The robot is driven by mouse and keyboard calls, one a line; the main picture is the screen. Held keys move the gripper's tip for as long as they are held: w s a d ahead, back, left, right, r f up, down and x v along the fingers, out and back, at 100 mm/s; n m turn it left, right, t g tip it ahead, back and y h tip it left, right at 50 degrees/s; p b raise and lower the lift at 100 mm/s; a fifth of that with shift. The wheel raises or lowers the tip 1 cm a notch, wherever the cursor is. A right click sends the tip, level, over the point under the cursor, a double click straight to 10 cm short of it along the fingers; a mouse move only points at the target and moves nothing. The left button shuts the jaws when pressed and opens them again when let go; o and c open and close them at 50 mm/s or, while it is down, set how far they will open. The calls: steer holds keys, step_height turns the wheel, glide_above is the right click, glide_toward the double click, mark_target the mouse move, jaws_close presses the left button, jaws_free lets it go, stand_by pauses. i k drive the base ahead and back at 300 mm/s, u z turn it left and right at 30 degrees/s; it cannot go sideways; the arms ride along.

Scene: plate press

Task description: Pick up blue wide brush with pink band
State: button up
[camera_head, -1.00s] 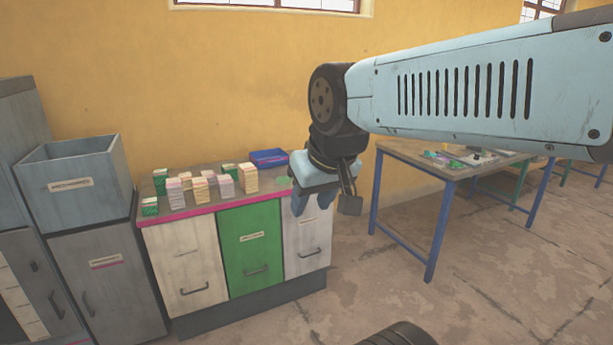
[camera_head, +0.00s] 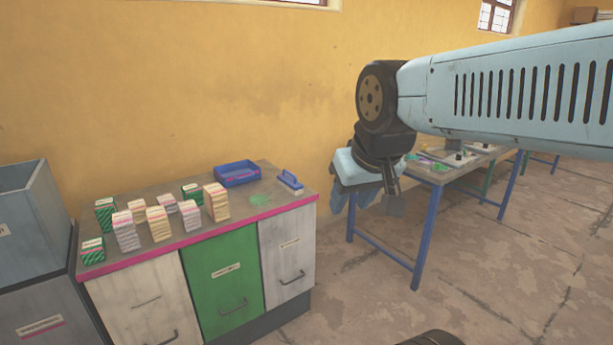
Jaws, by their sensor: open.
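A blue wide brush with a thin pink band (camera_head: 290,182) lies on the cabinet top, near its right end, to the right of a blue tray. My gripper (camera_head: 367,196) hangs in the air to the right of the cabinet, fingers pointing down. It is open and apart from the brush, with nothing seen between its fingers.
The cabinet top (camera_head: 172,250) has a pink front edge and carries several striped stacks (camera_head: 158,223), the blue tray (camera_head: 237,174) and a green smear (camera_head: 260,199). A blue-legged table (camera_head: 419,225) with small items stands behind my gripper. Open floor lies to the right.

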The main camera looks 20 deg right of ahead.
mark_target(294, 186)
steer(key=z, duration=0.35)
steer(key=i, duration=1.7)
steer(key=u, duration=0.3)
